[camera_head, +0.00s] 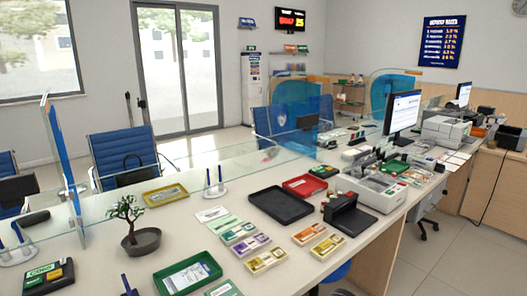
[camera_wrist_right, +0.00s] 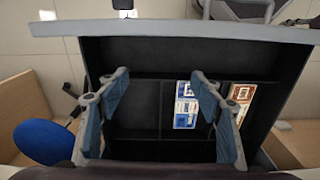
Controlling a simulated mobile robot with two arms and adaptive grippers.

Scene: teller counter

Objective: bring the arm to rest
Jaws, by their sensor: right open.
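My right gripper (camera_wrist_right: 161,86) shows in the right wrist view. Its two fingers are spread wide apart, with nothing held between them. It is over an open dark drawer (camera_wrist_right: 130,60) with divided compartments. A blue-and-white banknote bundle (camera_wrist_right: 185,106) lies in a compartment, just left of the right-hand finger in the picture. An orange-brown bundle (camera_wrist_right: 241,97) lies in the compartment to its right, partly hidden by that finger. Neither gripper shows in the head view.
The counter (camera_head: 210,240) holds a black tray (camera_head: 281,205), a red tray (camera_head: 306,186), a green tray (camera_head: 188,274), several banknote bundles, a bonsai (camera_head: 135,232) and a monitor (camera_head: 402,113). A glass screen (camera_head: 75,170) stands at left. A blue stool (camera_wrist_right: 45,142) is beside the drawer.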

